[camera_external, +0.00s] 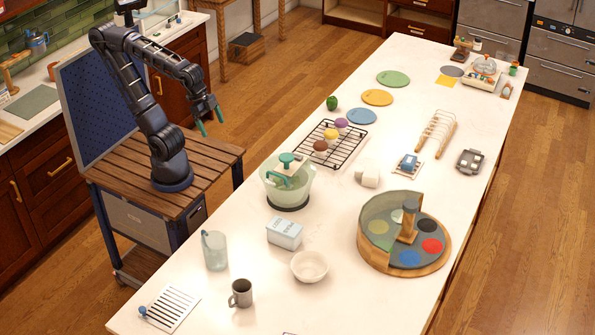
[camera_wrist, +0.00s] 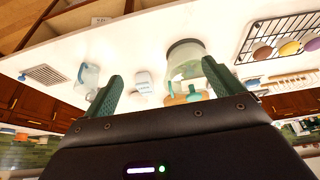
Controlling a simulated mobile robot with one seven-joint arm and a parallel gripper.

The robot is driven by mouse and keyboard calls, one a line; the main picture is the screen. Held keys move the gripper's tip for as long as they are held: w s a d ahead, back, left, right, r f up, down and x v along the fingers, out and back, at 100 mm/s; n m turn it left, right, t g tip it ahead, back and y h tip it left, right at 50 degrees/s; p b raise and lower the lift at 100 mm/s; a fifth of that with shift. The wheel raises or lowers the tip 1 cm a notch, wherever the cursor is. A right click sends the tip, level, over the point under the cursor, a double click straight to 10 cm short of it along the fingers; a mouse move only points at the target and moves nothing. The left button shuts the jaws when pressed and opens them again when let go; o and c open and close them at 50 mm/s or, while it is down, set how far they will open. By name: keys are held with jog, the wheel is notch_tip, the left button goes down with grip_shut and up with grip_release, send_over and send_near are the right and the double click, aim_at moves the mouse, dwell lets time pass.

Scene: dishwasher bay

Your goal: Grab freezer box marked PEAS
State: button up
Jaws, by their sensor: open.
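A small pale blue-white box (camera_external: 284,233) with dark lettering stands on the white island counter, between the clear pitcher and the white bowl. Its lettering is too small to read, and I see no box clearly marked PEAS. In the wrist view a pale box (camera_wrist: 144,82) shows between the fingers, farther off. My gripper (camera_external: 211,121) is open and empty, raised in the air left of the counter, well apart from the box. Its two green fingers (camera_wrist: 162,75) stand wide apart in the wrist view.
A clear pitcher (camera_external: 215,250), grey mug (camera_external: 241,294), white bowl (camera_external: 309,266) and large clear tub (camera_external: 289,183) stand around the box. A round wooden divided tray (camera_external: 436,258) is to the right. A wire rack (camera_external: 347,136) lies farther back. The front right counter is clear.

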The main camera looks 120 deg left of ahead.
jog(key=w+d, duration=0.2)
jog(key=w, duration=0.8)
send_near(284, 225)
jog(key=shift+s+d+f, duration=0.1)
jog(key=shift+f, duration=0.3)
jog(key=shift+s+d+f, duration=0.1)
jog(key=shift+d+f, duration=0.05)
jog(key=shift+f, duration=0.25)
jog(key=shift+w+d+f, duration=0.25)
jog(key=shift+w+f, duration=0.05)
jog(key=shift+f, duration=0.05)
jog(key=x, duration=0.4)
jog(key=shift+w+a+f, duration=0.1)
jog(key=shift+f, duration=0.25)
jog(key=shift+w+a+x, duration=0.1)
jog(key=shift+w+x, duration=0.05)
jog(key=shift+x, duration=1.3)
jog(key=shift+w+a+x, duration=0.15)
jog(key=shift+w+x, duration=0.05)
jog(key=shift+x, duration=1.3)
jog(key=shift+r, duration=0.1)
jog(key=shift+f, duration=0.25)
